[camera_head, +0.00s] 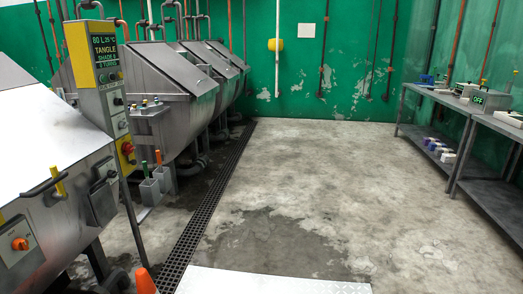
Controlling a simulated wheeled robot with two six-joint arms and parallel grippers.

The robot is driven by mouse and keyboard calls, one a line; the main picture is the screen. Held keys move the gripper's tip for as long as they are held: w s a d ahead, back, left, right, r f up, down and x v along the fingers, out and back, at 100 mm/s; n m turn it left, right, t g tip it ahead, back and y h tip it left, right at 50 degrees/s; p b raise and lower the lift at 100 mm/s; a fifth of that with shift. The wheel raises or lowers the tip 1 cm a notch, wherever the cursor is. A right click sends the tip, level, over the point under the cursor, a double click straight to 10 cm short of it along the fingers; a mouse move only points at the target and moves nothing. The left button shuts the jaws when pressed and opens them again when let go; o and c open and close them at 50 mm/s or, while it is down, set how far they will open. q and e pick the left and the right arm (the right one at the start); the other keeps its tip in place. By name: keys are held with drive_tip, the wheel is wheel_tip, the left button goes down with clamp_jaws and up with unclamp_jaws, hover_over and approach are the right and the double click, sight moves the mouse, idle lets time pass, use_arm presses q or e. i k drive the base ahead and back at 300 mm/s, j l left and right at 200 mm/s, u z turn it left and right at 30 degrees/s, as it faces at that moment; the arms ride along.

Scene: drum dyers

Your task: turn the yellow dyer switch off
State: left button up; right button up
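Neither of my grippers is in view. Steel drum dyers (178,75) stand in a row along the left. The nearest dyer (60,140) is cut off by the left edge; its front carries a yellow handle (59,188) and a pale switch box with an orange knob (20,243). Next to it a post holds a yellow-framed sign (104,50) with a dark display reading "80 L 25 °C TANGLE". Lower on the post is a yellow box with a red knob (127,148). I cannot tell which dyer is the yellow one or how its switch is set.
A floor grate (215,190) runs along the dyers. Two grey cups (150,190) with coloured handles stand beside them. An orange cone (145,281) is at the bottom. Grey benches (480,190) with small items and an "OFF" box (480,98) line the right. The middle floor is clear, partly wet.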

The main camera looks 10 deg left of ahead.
sight(129, 148)
drive_tip(key=i, duration=1)
drive_tip(key=i+u, duration=0.1)
drive_tip(key=i, duration=0.9)
